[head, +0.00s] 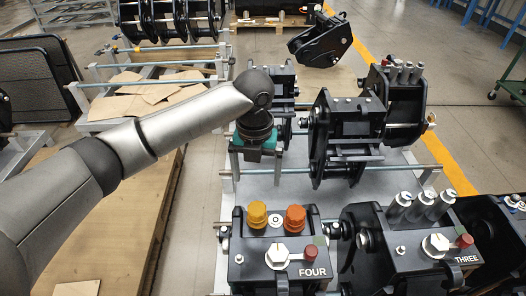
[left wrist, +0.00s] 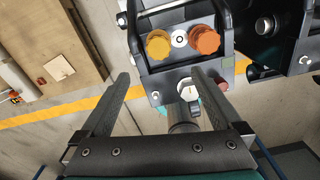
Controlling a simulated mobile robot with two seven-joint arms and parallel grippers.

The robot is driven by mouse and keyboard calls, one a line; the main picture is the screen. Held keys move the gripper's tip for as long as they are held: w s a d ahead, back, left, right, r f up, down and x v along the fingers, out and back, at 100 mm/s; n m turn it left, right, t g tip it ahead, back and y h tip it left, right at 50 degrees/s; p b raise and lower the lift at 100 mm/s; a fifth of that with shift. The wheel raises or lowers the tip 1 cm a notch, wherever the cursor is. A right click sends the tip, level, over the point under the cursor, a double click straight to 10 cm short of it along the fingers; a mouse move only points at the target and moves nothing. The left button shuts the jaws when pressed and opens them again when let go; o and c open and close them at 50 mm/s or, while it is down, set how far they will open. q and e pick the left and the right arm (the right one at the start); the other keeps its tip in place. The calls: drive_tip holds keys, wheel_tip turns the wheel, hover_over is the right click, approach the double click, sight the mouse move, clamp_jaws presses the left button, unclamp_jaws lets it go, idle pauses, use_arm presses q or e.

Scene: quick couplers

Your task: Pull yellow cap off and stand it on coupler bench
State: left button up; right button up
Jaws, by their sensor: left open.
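The yellow cap (head: 257,214) sits on top of the black coupler block marked FOUR (head: 283,258), at its left. It also shows in the left wrist view (left wrist: 158,44), beyond the fingertips and apart from them. An orange cap (head: 295,218) sits beside it on the same block. My left gripper (head: 256,166) is above the grey coupler bench (head: 275,192), behind the caps in the head view. In the left wrist view its two fingers (left wrist: 160,76) are spread wide with nothing held between them. My right gripper is not in view.
Block THREE (head: 430,245) with silver posts stands right of block FOUR. A large black coupler (head: 345,140) stands on the bench behind, near a horizontal rail (head: 300,170). Bare bench surface lies between block FOUR and the rail. A wooden pallet (head: 100,220) lies at left.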

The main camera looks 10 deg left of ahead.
use_arm(q)
drive_tip(key=b, duration=0.2)
hover_over(257, 208)
wheel_tip(257, 208, down, 6)
drive_tip(key=shift+s+f, duration=0.15)
drive_tip(key=shift+f, duration=0.05)
wheel_tip(257, 208, down, 8)
drive_tip(key=shift+f+b, duration=0.25)
drive_tip(key=shift+b, duration=0.95)
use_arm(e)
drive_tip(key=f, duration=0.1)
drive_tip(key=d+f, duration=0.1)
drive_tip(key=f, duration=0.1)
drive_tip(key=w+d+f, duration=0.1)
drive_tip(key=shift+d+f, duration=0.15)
